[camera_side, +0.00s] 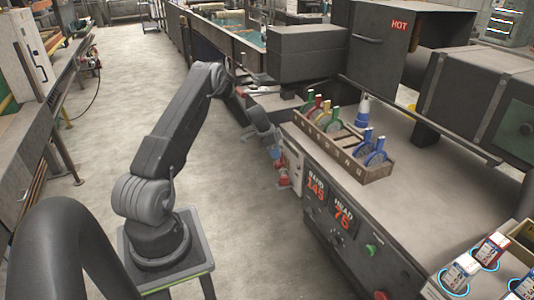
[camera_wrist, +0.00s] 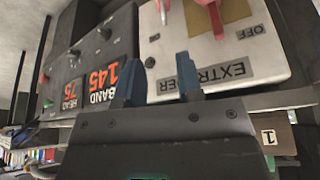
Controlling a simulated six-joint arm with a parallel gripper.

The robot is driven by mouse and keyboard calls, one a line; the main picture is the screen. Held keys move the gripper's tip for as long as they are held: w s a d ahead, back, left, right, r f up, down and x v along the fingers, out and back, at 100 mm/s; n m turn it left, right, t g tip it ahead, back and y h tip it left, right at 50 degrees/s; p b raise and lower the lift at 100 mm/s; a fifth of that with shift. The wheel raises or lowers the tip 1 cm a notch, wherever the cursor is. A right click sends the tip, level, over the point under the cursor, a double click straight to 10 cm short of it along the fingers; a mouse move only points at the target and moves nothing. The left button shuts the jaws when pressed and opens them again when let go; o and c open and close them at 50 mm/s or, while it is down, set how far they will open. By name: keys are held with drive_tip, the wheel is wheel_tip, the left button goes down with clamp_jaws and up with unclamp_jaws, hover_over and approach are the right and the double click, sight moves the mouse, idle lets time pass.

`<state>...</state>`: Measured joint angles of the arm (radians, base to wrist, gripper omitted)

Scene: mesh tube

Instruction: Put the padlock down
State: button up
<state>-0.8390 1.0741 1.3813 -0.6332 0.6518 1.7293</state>
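My gripper (camera_wrist: 160,78) shows its two blue fingers apart in the wrist view, with a clear gap and nothing visible between them. It faces a white panel (camera_wrist: 235,62) marked EXTRUDER and OFF. A red handle-like part (camera_wrist: 214,17) is at the panel's top, and a small pink-and-white piece (camera_wrist: 163,9) is left of it. I cannot tell for sure whether either is the padlock. In the side view my gripper (camera_side: 275,153) is at the bench front, just above small red parts (camera_side: 282,179) beside the white panel (camera_side: 293,162); detail there is too small.
A wooden crate (camera_side: 364,175) with several coloured-handled items stands on the bench above the panel. A dark control panel (camera_side: 328,202) with BAND 145 and HEAD 75 adjoins. Boxes (camera_side: 489,249) stand at the lower right. Open floor (camera_side: 240,220) lies before the bench.

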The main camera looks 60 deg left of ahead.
drive_tip(key=w+d+r, duration=0.2)
drive_tip(key=d+r, duration=1.2)
drive_tip(key=r, duration=0.3)
drive_tip(key=s+d+r+n, duration=0.1)
drive_tip(key=s+d+r, duration=0.4)
drive_tip(key=d+r, duration=0.55)
drive_tip(key=s+d+r+n+y, duration=0.1)
drive_tip(key=s+d+r, duration=0.1)
drive_tip(key=s+d, duration=0.5)
drive_tip(key=s+d+r+n+t, duration=0.1)
drive_tip(key=s+d+r+n, duration=0.1)
drive_tip(key=s+d, duration=0.6)
drive_tip(key=shift+s+d+t+y, duration=0.3)
drive_tip(key=shift+s+y, duration=0.1)
drive_tip(key=shift+s, duration=3)
